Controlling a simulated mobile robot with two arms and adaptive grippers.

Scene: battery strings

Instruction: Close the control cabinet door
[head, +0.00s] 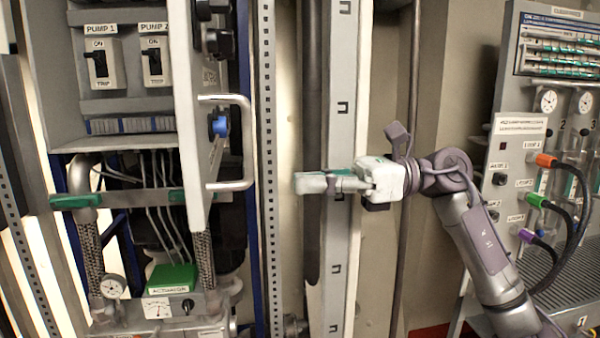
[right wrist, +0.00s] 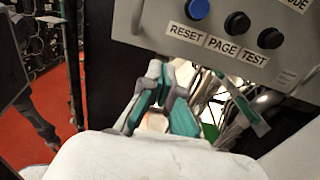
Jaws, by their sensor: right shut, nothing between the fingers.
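The control cabinet (head: 125,125) is at the left in the head view, with pump switches inside. Its grey door (head: 187,110) stands open and is seen nearly edge-on. A silver bar handle (head: 247,140) sticks out to the right from the door. My right gripper (head: 300,183) is shut and empty, to the right of the handle and apart from it in the picture. In the right wrist view, the gripper's teal-padded fingers (right wrist: 163,75) appear just below a grey panel (right wrist: 225,35) with RESET, PAGE and TEST buttons. My left gripper is not in view.
A perforated metal post (head: 268,180) and a slotted upright (head: 345,100) stand behind my right gripper. A panel with gauges and coloured hose plugs (head: 520,150) is at the right. Pipes and a green-topped meter box (head: 172,280) are below the cabinet.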

